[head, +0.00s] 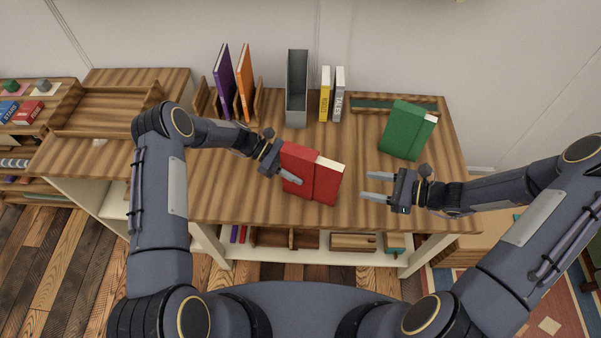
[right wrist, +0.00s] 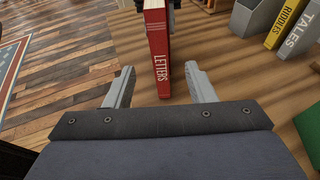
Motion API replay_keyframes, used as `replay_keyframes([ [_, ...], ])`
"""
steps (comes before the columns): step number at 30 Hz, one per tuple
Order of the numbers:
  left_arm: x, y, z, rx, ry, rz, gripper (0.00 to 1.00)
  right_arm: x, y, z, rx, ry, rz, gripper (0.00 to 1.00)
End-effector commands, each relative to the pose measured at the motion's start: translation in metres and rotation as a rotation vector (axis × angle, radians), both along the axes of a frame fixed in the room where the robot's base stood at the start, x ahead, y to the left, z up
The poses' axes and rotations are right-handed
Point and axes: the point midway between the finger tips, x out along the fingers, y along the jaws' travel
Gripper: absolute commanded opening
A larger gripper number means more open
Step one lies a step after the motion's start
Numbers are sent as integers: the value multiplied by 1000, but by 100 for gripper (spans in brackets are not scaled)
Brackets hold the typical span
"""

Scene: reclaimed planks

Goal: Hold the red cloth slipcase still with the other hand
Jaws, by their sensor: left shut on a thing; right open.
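The red cloth slipcase (head: 298,157) stands near the front middle of the desk. A red book (head: 326,184) with a pale top edge sticks out of its right side. In the right wrist view, the book's spine (right wrist: 158,50) reads LETTERS and faces my right gripper. My left gripper (head: 286,170) is shut on the slipcase from the left, one finger along its near face. My right gripper (head: 365,186) is open and empty, just right of the book and apart from it. In the right wrist view its fingers (right wrist: 160,75) lie either side of the spine's line.
A green case with a book (head: 403,130) stands at the right. A grey holder (head: 297,88), a yellow book (head: 325,92) and a white TALES book (head: 338,92) stand at the back. A wooden rack (head: 258,98) holds purple and orange books. Desk wood left of the slipcase is clear.

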Motion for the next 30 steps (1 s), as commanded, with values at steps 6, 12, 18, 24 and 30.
replay_keyframes([
  [6,0,0,1,-2,0,0,10,2,13,3,-83,25,-7,50],
  [12,0,-1,1,-2,0,0,10,9,35,-6,-80,27,-5,50],
  [18,0,0,1,-2,0,0,10,19,61,-18,-80,27,-5,50],
  [24,0,-1,1,-2,0,0,10,28,86,-29,-79,26,-5,50],
  [30,0,0,1,-2,0,0,10,35,103,-37,-80,25,-6,50],
])
